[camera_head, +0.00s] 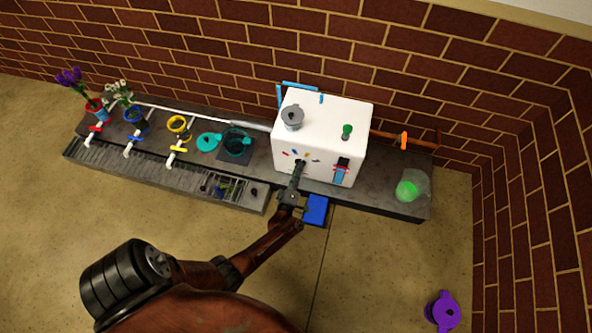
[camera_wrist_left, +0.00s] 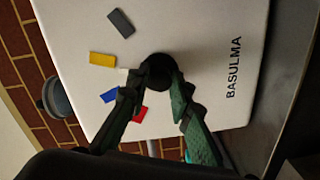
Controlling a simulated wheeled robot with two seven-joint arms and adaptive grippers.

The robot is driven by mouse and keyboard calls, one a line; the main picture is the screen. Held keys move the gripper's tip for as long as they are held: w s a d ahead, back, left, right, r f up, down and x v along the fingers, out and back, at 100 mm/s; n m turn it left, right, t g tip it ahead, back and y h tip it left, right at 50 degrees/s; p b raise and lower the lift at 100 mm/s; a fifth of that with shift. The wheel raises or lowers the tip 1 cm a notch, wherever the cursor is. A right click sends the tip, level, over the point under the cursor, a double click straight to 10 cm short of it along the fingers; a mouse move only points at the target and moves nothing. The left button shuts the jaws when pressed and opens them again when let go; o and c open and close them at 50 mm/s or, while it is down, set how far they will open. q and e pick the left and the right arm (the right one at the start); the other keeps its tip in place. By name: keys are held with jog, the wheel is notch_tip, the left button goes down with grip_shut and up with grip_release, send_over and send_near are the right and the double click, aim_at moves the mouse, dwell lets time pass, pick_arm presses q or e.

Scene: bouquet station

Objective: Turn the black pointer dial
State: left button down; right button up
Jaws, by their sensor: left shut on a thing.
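The black pointer dial (camera_wrist_left: 159,70) sits on the front face of a white box-shaped machine (camera_head: 340,115). In the left wrist view it is round and dark, with coloured marks around it: grey, yellow, white, blue and red. My left gripper (camera_wrist_left: 160,84) has a finger on each side of the dial and is shut on it. In the head view my left gripper (camera_head: 299,166) reaches the front face of the machine and covers most of the dial. The dial's pointer is hard to make out. My right gripper is not in view.
The machine stands on a dark counter (camera_head: 385,203) against a brick wall. A blue block (camera_head: 316,210) is just right of my left wrist. Taps, flower pots and a teal pot (camera_head: 236,143) are to the left. A purple pot (camera_head: 443,311) stands on the floor at right.

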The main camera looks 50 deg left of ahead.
pick_arm(q)
jog(key=shift+f+m+y+p, duration=0.1)
jog(key=shift+m+y+p, duration=0.3)
jog(key=shift+m, duration=4.1)
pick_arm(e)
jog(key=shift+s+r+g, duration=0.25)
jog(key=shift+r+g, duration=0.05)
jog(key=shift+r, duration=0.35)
pick_arm(q)
jog(key=c, duration=1.7)
grip_release()
jog(key=shift+c, duration=0.2)
jog(key=v, duration=0.7)
jog(key=shift+s+d, duration=0.2)
jog(key=shift+d, duration=0.05)
